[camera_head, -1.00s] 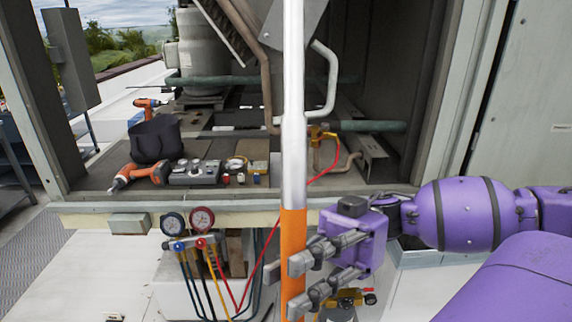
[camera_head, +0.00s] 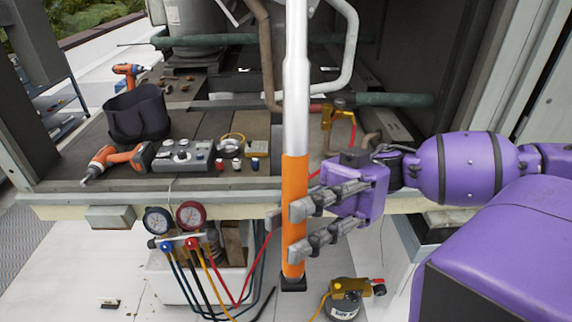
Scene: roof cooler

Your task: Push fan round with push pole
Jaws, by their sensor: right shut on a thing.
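The push pole (camera_head: 296,110) stands nearly upright in the middle of the head view. It has a silver shaft, an orange grip at the lower end and a black end cap. Its top runs out of the picture. My right gripper (camera_head: 292,230) comes in from the right and is shut on the orange grip, with the black cap hanging below the fingers. The fan is not visible in this view. My left gripper is not in view.
Behind the pole is the open cooler housing with pipes. On its floor lie an orange drill (camera_head: 118,160), a black pouch (camera_head: 138,114) and a grey meter box (camera_head: 181,156). Gauges (camera_head: 190,214) with hoses hang at the front edge. A small yellow pump (camera_head: 346,298) stands below.

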